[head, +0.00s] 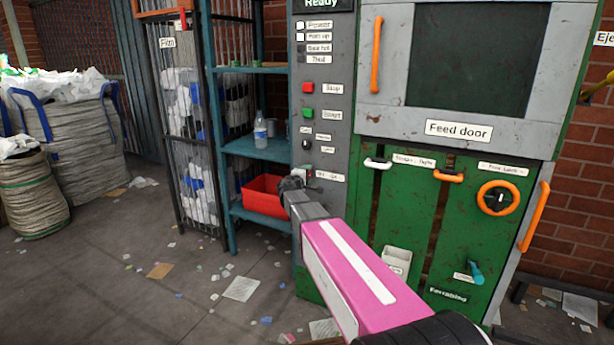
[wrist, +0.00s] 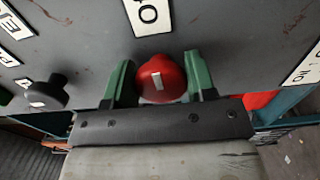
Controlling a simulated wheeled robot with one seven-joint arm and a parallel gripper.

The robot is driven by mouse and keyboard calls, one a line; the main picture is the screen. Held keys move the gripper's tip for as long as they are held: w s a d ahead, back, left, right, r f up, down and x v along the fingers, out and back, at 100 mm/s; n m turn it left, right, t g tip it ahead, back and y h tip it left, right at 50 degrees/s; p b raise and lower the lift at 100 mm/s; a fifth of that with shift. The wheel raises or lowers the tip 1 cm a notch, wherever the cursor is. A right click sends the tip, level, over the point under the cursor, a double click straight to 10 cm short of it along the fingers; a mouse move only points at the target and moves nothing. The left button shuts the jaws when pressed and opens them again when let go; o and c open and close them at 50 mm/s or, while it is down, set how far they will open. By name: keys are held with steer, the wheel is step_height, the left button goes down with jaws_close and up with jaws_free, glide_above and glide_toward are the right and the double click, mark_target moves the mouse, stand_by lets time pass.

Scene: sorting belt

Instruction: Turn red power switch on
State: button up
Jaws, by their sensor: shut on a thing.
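The red power switch (wrist: 161,79) is a round red knob with a white mark, on the grey panel in the wrist view. My gripper (wrist: 161,84) has one green finger on each side of the knob and is shut on it. In the head view my gripper (head: 293,184) is at the lower part of the grey control panel (head: 320,80), and it hides most of the switch. A white label with an "O" (wrist: 148,14) sits just above the knob.
A black knob (wrist: 45,92) sits left of the switch. Red (head: 308,87) and green (head: 308,114) buttons are higher on the panel. A blue shelf (head: 258,150) with a red bin (head: 263,194) stands left. The green machine with the feed door (head: 458,129) is right.

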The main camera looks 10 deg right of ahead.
stand_by(0.5)
steer(key=o, duration=0.9)
steer(key=shift+s, duration=0.15)
steer(key=v, duration=1)
steer(key=shift+s+a, duration=0.2)
steer(key=shift+s, duration=0.05)
steer(key=shift+f, duration=0.1)
